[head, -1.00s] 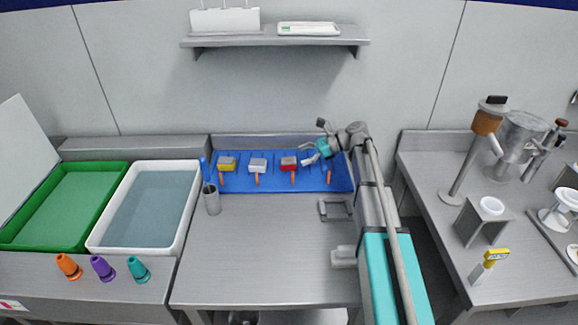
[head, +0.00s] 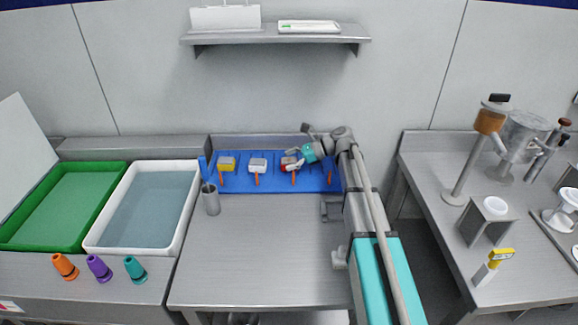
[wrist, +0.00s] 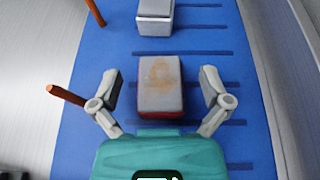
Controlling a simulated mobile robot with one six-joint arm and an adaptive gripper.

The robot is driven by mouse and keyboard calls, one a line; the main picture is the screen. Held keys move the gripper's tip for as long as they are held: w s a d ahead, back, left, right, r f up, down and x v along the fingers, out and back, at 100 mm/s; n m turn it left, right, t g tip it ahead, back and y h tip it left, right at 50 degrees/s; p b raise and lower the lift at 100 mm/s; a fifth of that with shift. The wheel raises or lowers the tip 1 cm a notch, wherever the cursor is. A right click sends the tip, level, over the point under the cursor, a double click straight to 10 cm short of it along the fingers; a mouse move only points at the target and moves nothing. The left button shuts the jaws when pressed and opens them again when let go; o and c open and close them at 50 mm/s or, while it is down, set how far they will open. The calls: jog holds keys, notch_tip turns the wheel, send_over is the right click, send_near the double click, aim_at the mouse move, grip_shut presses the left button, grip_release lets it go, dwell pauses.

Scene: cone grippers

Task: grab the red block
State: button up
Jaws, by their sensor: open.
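The red block (head: 288,161) is in the row on the blue mat (head: 320,182) in the head view. In the wrist view the red block (wrist: 160,88) shows a grey top with a brownish stain and a red front side. My gripper (wrist: 161,92) is open, with one finger to the left of the block and one to its right. Gaps show between both fingers and the block. In the head view my gripper (head: 296,165) is at the red block and partly covers it.
A white block (head: 258,165) and a yellow block (head: 227,163) stand left of the red one. Orange sticks lie in front of the blocks. The table front is clear.

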dwell(0.4)
jog(key=c, duration=1.3)
jog(key=shift+r, duration=0.15)
jog(key=shift+r+p, duration=0.95)
jog(key=shift+p, duration=0.1)
jog(key=s+r+p, duration=0.3)
jog(key=s, duration=0.1)
jog(key=s+a+r+p, duration=0.1)
jog(key=s+r+p, duration=0.3)
jog(key=s, duration=0.1)
jog(key=s+a+r+p, duration=0.1)
jog(key=s+r+p, duration=0.3)
jog(key=shift+s+a, duration=0.15)
jog(key=shift+s, duration=0.25)
jog(key=shift+f, duration=0.1)
